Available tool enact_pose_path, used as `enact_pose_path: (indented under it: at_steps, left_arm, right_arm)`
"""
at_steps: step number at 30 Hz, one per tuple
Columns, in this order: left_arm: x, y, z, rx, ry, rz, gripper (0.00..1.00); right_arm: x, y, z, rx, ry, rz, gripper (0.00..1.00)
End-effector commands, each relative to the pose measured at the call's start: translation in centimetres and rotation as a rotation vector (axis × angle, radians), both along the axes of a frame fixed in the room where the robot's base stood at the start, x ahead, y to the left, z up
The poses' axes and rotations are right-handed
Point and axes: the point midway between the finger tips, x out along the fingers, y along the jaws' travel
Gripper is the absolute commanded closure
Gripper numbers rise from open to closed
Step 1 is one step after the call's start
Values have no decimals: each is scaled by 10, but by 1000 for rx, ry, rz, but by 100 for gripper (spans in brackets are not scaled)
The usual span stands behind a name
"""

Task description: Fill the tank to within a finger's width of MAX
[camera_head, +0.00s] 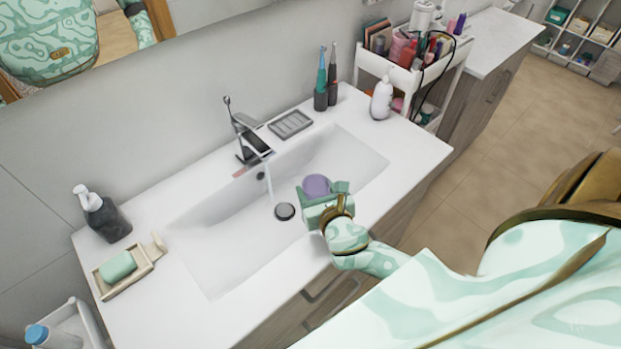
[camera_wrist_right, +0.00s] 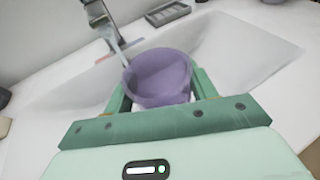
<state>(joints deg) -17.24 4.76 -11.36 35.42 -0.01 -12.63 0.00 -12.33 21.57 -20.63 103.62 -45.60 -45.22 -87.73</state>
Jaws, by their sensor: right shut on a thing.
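A purple cup-like container (camera_head: 316,185), which may be the tank, is held over the sink basin (camera_head: 235,265). My right gripper (camera_head: 324,190) is shut on it, with green fingers on both sides. In the right wrist view the container (camera_wrist_right: 160,80) appears roughly upright with its open top visible; I cannot make out a MAX mark or water level. The faucet (camera_head: 250,140) has a pale stream (camera_head: 270,185) falling left of the container in the head view. In the wrist view the stream (camera_wrist_right: 118,48) reaches down near the container's left rim. My left gripper is out of view.
A drain plug (camera_head: 285,211) sits in the basin. A grey dish (camera_head: 290,124), two electric toothbrushes (camera_head: 321,92) and a white pump bottle (camera_head: 382,98) stand at the back right. A dark dispenser (camera_head: 105,217) and soap tray (camera_head: 139,272) are left. A loaded cart (camera_head: 408,75) stands beyond the counter.

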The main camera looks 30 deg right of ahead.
Motion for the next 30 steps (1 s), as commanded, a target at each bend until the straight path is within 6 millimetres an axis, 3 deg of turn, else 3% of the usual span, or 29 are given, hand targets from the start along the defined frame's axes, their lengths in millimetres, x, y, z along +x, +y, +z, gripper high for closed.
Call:
enact_pose_path:
  at_steps: [8, 21, 30]
  left_arm:
    - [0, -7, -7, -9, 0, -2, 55]
    - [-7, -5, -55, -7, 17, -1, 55]
    - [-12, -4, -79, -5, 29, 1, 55]
  right_arm:
    - [8, 5, -7, 0, -1, 1, 70]
    - [57, 20, -40, 1, 2, 2, 70]
    - [83, 27, -51, 0, 1, 1, 70]
